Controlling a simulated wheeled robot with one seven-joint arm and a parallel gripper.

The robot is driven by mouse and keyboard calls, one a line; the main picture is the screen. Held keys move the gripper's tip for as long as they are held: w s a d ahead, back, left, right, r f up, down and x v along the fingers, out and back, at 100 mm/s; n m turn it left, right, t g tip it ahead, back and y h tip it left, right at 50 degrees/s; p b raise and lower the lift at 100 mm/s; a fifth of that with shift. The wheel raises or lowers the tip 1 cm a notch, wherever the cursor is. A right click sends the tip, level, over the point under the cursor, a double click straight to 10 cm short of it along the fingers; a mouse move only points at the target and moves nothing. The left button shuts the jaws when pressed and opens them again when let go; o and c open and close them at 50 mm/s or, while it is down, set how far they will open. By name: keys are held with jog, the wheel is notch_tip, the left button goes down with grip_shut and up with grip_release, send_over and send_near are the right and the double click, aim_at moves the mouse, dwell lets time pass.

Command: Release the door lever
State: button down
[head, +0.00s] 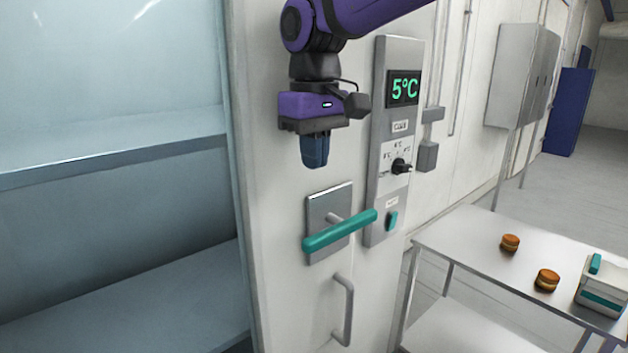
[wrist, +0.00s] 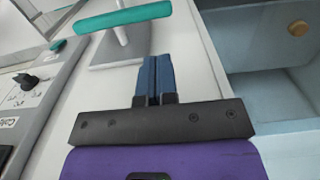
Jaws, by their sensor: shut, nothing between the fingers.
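The door lever (head: 340,232) is a teal bar on a grey metal plate (head: 318,207) fixed to the white door edge. It slants slightly, its right end higher in the head view. It also shows at the top of the wrist view (wrist: 112,25). My gripper (head: 315,164) is above the lever plate and apart from the lever, pointing down. Its blue fingers (wrist: 155,60) are together with nothing between them.
A control panel (head: 383,225) with a 5°C display, a black knob and a teal switch is right of the lever. A grey pull handle (head: 348,310) is below. A steel table (head: 470,240) with two round filled cakes and a white box stands right. Pale shelves are left.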

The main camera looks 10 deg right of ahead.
aim_at(311, 241)
notch_tip(311, 241, down, 13)
jog(key=shift+r, duration=0.1)
dwell(0.3)
dwell(0.4)
jog(key=f+h, duration=0.1)
jog(key=t, duration=0.1)
jog(key=f+h, duration=0.1)
jog(key=shift+s+a+f+t+h, duration=0.25)
jog(key=shift+a+f+t+h, duration=0.05)
jog(key=shift+t, duration=0.1)
notch_tip(311, 241, down, 2)
jog(key=shift+f+t+h, duration=0.1)
jog(key=shift+t+h, duration=0.7)
jog(key=shift+h, duration=0.4)
jog(key=shift+w+d+f+t+h, duration=0.2)
jog(key=shift+f+t+h, duration=0.2)
jog(key=shift+f+h, duration=0.2)
jog(key=shift+w+d+f+t+h, duration=0.1)
jog(key=shift+d+f+t+h, duration=0.1)
jog(key=shift+f+t+h, duration=0.35)
jog(key=shift+w+d+f+t+h, duration=0.1)
jog(key=shift+d+f+t+h, duration=0.15)
jog(key=shift+f+h, duration=0.45)
jog(key=shift+f, duration=0.2)
